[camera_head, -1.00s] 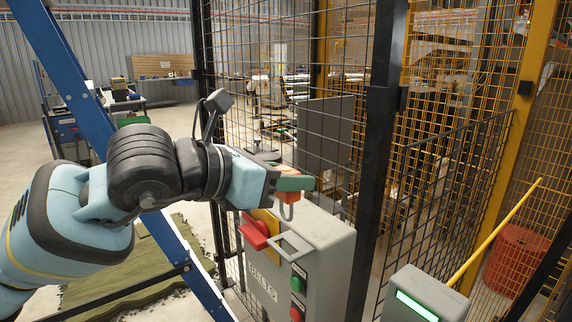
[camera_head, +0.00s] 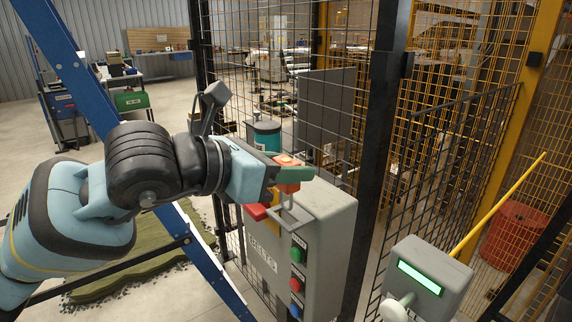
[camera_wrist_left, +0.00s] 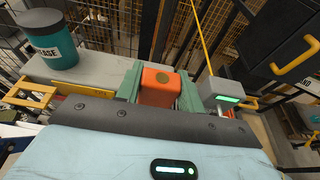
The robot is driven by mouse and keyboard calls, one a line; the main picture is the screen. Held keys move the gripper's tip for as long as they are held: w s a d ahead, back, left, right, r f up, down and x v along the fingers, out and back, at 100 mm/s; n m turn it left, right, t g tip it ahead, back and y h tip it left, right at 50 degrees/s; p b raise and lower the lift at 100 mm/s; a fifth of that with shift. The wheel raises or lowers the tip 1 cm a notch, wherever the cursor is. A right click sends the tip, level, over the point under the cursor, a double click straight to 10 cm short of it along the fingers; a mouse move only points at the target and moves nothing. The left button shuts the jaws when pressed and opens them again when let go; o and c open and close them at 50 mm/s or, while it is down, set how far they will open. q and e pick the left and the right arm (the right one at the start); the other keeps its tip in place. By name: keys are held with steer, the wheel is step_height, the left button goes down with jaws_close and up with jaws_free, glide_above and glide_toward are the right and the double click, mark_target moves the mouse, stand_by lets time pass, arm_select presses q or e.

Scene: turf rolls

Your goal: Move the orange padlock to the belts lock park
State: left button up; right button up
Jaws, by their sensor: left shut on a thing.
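The orange padlock (camera_head: 288,160) is held in my left gripper (camera_head: 293,174), which is shut on it with green fingertips. Its shackle hangs down over the front top of the grey belts box. The wrist view shows the orange body (camera_wrist_left: 160,86) between the green fingers. The belts box (camera_head: 322,222) carries a BELTS label, a red handle (camera_head: 256,211) on a yellow plate, and a grey bracket (camera_head: 291,218). In the head view the shackle overlaps the bracket; I cannot tell whether they touch. My right gripper is out of view.
A teal tin (camera_head: 264,136) stands at the back of the box; it also shows in the wrist view (camera_wrist_left: 52,42). Black mesh fence (camera_head: 325,110) rises behind. A grey unit with a green display (camera_head: 420,280) and a yellow pole (camera_head: 500,205) are on the right.

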mark_target(284, 197)
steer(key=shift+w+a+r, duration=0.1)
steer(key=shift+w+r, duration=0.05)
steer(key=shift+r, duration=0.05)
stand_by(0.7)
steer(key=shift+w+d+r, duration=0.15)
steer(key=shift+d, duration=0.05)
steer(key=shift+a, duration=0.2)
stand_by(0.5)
arm_select(q)
steer(key=shift+p, duration=0.35)
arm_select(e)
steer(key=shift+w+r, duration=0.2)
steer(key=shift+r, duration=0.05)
arm_select(q)
steer(key=shift+f, duration=0.1)
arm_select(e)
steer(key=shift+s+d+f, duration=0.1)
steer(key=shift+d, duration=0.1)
arm_select(q)
steer(key=shift+f+b, duration=0.3)
steer(key=shift+f, duration=0.6)
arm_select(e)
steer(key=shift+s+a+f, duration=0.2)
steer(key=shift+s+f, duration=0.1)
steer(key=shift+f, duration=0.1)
